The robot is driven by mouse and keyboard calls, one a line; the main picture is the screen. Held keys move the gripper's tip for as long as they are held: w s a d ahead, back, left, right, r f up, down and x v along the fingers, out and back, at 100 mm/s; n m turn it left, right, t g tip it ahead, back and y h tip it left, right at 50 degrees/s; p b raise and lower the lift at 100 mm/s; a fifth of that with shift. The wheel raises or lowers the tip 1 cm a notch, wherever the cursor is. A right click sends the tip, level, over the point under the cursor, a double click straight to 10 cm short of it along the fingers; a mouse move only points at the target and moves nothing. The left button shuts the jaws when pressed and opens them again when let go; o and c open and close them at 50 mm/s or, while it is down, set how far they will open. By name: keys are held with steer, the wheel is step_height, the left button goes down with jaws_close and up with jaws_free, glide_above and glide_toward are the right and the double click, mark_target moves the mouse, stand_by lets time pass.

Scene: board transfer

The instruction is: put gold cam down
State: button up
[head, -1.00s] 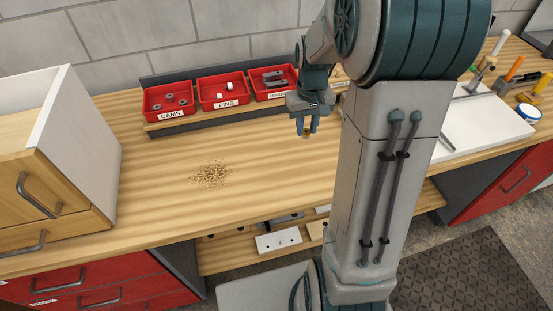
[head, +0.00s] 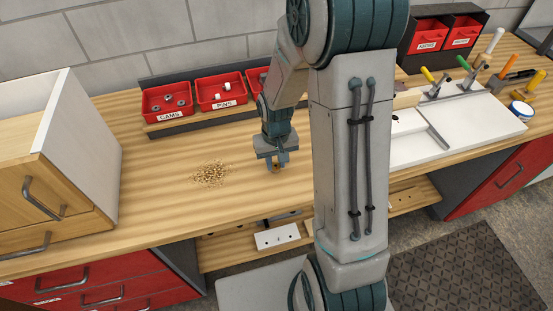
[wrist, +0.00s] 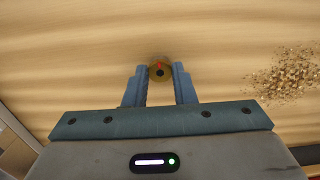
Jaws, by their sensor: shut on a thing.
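The gold cam (wrist: 152,74) is a small round brass-coloured piece with a dark centre hole and a red mark on top. It sits between the fingertips in the wrist view. My gripper (wrist: 160,80) is shut on it; in the head view my gripper (head: 277,167) points down low over the bare wooden bench top (head: 150,200). The cam is only a tiny speck between the fingers there. I cannot tell whether it touches the wood.
Wood shavings (head: 211,174) lie left of my gripper. Red bins for cams (head: 166,102) and pins (head: 221,92) stand behind, a third partly hidden by my arm. A drawer cabinet (head: 85,135) stands left. A white board (head: 480,115) and tools are right.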

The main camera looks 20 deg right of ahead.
mark_target(276, 166)
steer(key=shift+f, duration=0.2)
steer(key=o, duration=1)
steer(key=shift+r, duration=0.1)
step_height(276, 166, up, 11)
steer(key=s+r+t, duration=0.3)
steer(key=s+r, duration=0.6)
steer(key=s, duration=0.5)
steer(key=shift+s+b, duration=0.25)
steer(key=shift+b, duration=0.1)
